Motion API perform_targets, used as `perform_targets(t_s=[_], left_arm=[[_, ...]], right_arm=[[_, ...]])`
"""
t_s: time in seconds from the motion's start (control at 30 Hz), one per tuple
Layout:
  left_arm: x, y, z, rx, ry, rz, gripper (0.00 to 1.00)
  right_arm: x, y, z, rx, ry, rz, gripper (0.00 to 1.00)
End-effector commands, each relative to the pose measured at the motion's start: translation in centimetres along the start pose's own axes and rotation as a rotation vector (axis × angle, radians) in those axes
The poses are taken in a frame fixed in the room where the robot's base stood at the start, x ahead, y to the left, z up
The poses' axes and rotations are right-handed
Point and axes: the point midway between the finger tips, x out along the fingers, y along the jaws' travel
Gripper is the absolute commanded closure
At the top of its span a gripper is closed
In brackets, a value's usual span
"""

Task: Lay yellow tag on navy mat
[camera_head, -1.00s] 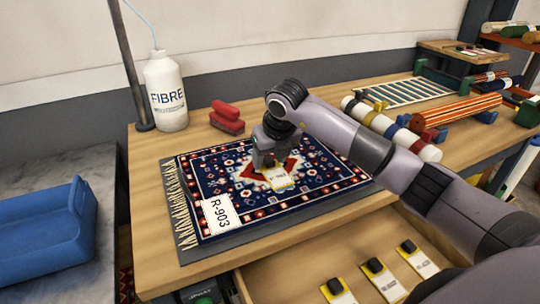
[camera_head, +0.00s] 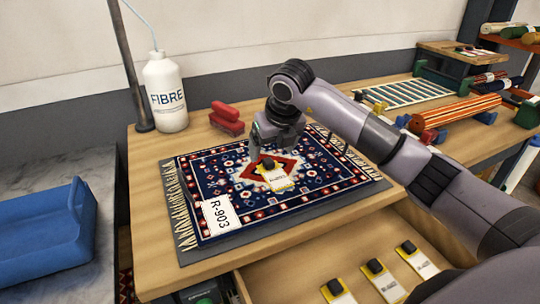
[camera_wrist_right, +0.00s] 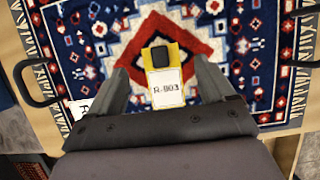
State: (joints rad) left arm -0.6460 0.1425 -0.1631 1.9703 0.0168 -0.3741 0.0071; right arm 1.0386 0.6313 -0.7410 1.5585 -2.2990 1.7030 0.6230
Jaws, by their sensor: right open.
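The yellow tag (camera_head: 278,181), with a white label and a black block at its top end, lies flat on the navy patterned mat (camera_head: 325,168). It is near the mat's red and white centre. The tag (camera_wrist_right: 166,89) and mat (camera_wrist_right: 262,70) also show in the right wrist view. My right gripper (camera_head: 261,156) is open, just above and behind the tag. In the wrist view its fingers (camera_wrist_right: 163,84) stand apart on either side of the tag, with gaps between. My left gripper is out of view.
A white R-903 card (camera_head: 219,214) lies on the mat's front left corner. Several similar yellow tags lie in the open drawer (camera_head: 270,272). A red clamp-like object (camera_head: 226,117) and a white FIBRE bottle (camera_head: 166,95) stand behind. Rolled rugs (camera_head: 470,109) are right.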

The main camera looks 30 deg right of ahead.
Motion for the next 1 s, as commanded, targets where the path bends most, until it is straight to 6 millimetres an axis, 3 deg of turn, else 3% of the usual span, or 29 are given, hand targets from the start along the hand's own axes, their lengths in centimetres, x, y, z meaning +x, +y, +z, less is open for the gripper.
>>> perform_targets(t_s=[0.2,0.4,1.0], left_arm=[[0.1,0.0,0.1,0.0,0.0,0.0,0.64],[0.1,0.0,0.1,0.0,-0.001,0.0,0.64],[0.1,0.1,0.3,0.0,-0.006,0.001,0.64]], right_arm=[[-4.9,-0.1,0.1,0.001,-0.006,-0.001,0.18],[-7.3,0.0,0.0,0.001,-0.002,-0.001,0.18],[-7.9,0.0,0.0,0.001,0.0,0.0,0.18]])
